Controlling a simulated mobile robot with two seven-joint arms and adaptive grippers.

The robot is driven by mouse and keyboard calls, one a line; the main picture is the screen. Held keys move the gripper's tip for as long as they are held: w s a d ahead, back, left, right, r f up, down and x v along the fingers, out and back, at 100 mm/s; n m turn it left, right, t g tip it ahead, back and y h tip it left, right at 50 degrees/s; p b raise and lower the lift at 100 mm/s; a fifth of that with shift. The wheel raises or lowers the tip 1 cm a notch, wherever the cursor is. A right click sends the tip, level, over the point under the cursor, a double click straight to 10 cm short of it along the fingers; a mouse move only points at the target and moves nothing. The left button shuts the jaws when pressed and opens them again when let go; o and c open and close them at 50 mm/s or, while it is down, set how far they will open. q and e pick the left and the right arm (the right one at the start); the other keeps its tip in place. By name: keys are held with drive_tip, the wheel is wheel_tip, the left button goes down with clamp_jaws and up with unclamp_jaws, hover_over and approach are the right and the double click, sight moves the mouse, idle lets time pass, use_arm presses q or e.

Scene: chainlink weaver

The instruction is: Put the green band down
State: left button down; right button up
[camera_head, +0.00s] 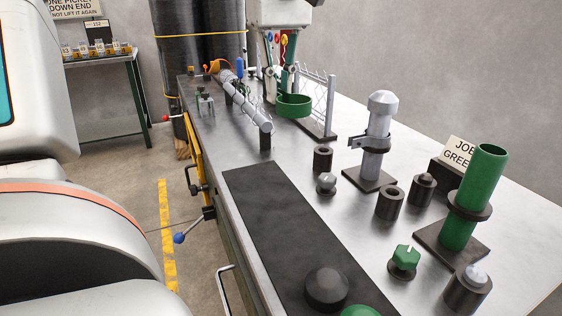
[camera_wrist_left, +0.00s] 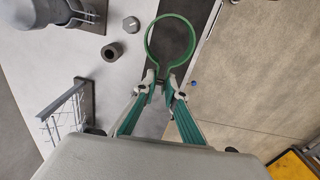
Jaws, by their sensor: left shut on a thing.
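The green band (camera_head: 294,111) is an open-topped ring held out from my left gripper (camera_head: 273,92). In the left wrist view, the fingertips (camera_wrist_left: 161,86) are shut on the near side of the green band (camera_wrist_left: 148,42). The band looks level in the head view. From the wrist it overlaps the dark mat (camera_wrist_left: 197,15) and the bench's edge; its height above the bench is hard to judge. The dark mat also shows in the head view (camera_head: 270,210). My right gripper is not in view.
A grey post (camera_head: 379,125), a green tube (camera_head: 482,185) on a dark base and several small dark cylinders stand along the bench's right side. A wire mesh panel (camera_head: 318,100) and a grey tube (camera_head: 248,108) are near the band. The mat's middle is bare.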

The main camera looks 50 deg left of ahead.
use_arm(q)
drive_tip(key=shift+a+f, duration=0.15)
drive_tip(key=shift+a, duration=0.15)
drive_tip(key=shift+s+a+f+m, duration=0.1)
drive_tip(key=shift+a+f+m, duration=0.05)
drive_tip(key=shift+m, duration=0.15)
drive_tip(key=b, duration=0.2)
hover_over(276, 186)
wheel_tip(276, 186, down, 5)
wheel_tip(276, 186, down, 9)
drive_tip(key=shift+f+b, duration=0.2)
drive_tip(key=shift+b, duration=0.85)
drive_tip(key=shift+f, duration=0.45)
wheel_tip(276, 186, down, 4)
drive_tip(key=shift+b, duration=0.6)
drive_tip(key=shift+s+f, duration=0.1)
drive_tip(key=shift+f, duration=0.1)
drive_tip(key=c, duration=2.1)
unclamp_jaws()
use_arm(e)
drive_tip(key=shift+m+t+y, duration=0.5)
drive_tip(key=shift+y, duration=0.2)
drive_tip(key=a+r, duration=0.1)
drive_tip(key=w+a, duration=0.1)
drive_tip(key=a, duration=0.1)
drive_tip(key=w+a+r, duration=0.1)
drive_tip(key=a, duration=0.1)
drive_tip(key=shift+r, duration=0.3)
